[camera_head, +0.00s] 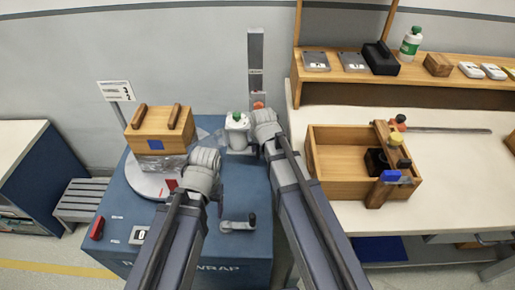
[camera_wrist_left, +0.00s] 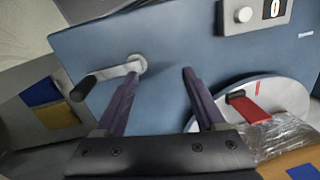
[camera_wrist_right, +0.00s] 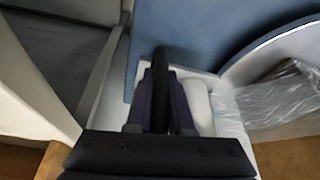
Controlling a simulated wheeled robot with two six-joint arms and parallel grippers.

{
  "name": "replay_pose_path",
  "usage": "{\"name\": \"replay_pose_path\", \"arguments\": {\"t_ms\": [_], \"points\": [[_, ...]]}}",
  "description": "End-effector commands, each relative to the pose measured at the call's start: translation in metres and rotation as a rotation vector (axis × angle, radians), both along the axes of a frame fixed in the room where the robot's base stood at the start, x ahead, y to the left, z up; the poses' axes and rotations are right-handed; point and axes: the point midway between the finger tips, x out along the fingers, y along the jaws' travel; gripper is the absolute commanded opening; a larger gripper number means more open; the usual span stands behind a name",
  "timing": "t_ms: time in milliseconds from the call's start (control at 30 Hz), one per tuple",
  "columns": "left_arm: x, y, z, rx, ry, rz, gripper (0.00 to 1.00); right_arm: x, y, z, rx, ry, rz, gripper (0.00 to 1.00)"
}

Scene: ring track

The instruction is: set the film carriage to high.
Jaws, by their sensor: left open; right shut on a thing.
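The film carriage (camera_head: 237,140) is a pale block low beside the grey upright mast (camera_head: 256,60), with a white film roll and green top on it. My right gripper (camera_wrist_right: 160,78) is shut on a dark upright handle (camera_wrist_right: 161,58) in the right wrist view, in front of the pale block; in the head view my wrist hides this grip. An orange-red knob (camera_head: 258,104) shows at the mast's lower part. My left gripper (camera_wrist_left: 160,76) is open and empty above the blue machine top, between the crank (camera_wrist_left: 115,77) and the turntable (camera_wrist_left: 210,118).
A wooden box (camera_head: 160,130) with clear film around its base stands on the turntable. A red clip (camera_wrist_left: 247,107) lies on the turntable. A counter (camera_wrist_left: 262,12) reads 0. A wooden tray (camera_head: 340,162) stands on the right bench. The machine's front top is mostly clear.

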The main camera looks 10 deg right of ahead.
Motion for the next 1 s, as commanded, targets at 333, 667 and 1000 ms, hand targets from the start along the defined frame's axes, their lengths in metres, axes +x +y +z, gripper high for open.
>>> {"name": "replay_pose_path", "arguments": {"t_ms": [333, 667, 1000], "points": [[0.000, 0.000, 0.059, 0.000, 0.000, 0.001, 0.72, 0.000, 0.000, 0.059, 0.000, 0.000, 0.000, 0.00], [0.000, 0.000, 0.059, 0.000, 0.000, 0.001, 0.72, 0.001, 0.000, 0.059, -0.001, -0.004, 0.000, 0.00], [0.000, 0.000, 0.059, 0.000, 0.000, 0.001, 0.72, 0.001, 0.000, 0.059, 0.000, -0.002, 0.000, 0.50]]}}
